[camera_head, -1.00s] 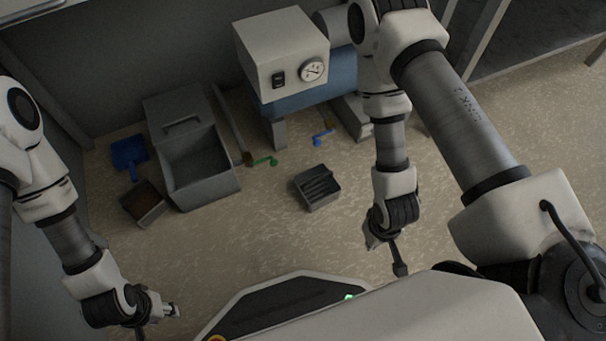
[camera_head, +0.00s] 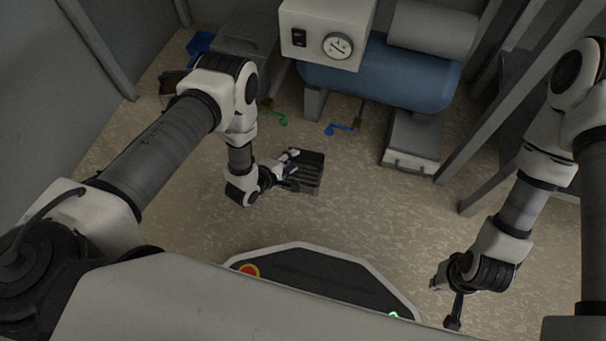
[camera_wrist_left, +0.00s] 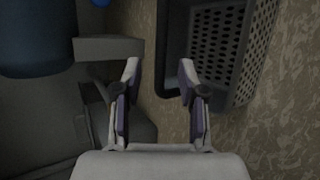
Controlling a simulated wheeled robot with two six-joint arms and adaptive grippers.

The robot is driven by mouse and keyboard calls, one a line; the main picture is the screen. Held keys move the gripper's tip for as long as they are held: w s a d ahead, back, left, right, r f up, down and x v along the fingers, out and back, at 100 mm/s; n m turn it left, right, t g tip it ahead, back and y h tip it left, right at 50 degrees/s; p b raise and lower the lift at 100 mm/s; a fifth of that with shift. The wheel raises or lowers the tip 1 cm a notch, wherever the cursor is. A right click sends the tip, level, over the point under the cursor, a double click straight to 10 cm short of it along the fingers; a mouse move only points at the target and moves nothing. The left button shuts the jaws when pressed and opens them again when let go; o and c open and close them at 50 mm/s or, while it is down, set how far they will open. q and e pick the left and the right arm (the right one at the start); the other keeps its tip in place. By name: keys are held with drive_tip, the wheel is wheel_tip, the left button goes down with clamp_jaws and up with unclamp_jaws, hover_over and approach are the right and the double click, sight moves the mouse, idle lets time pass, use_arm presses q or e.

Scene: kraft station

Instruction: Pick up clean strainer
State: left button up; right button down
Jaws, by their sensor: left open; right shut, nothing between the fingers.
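The strainer (camera_head: 314,160) is a small dark grey basket on the floor, right of my left gripper in the head view. In the left wrist view the strainer (camera_wrist_left: 222,45) shows its perforated inside at the upper right. My left gripper (camera_head: 290,167) is open at the strainer's left side. In the left wrist view, my left gripper (camera_wrist_left: 160,68) has its right fingertip over the strainer's near rim and its left fingertip outside; I cannot tell whether either touches. My right gripper (camera_head: 455,312) is shut and empty, far to the right.
A blue tank (camera_head: 390,75) with a gauge box (camera_head: 325,35) stands behind the strainer. A green-handled valve (camera_head: 278,117) and a blue-handled valve (camera_head: 341,128) are at its foot. A grey box (camera_head: 412,145) stands right. The floor in front is clear.

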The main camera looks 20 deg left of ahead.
use_arm(q)
drive_tip(key=shift+x, duration=1.2)
drive_tip(key=shift+s, duration=0.1)
clamp_jaws()
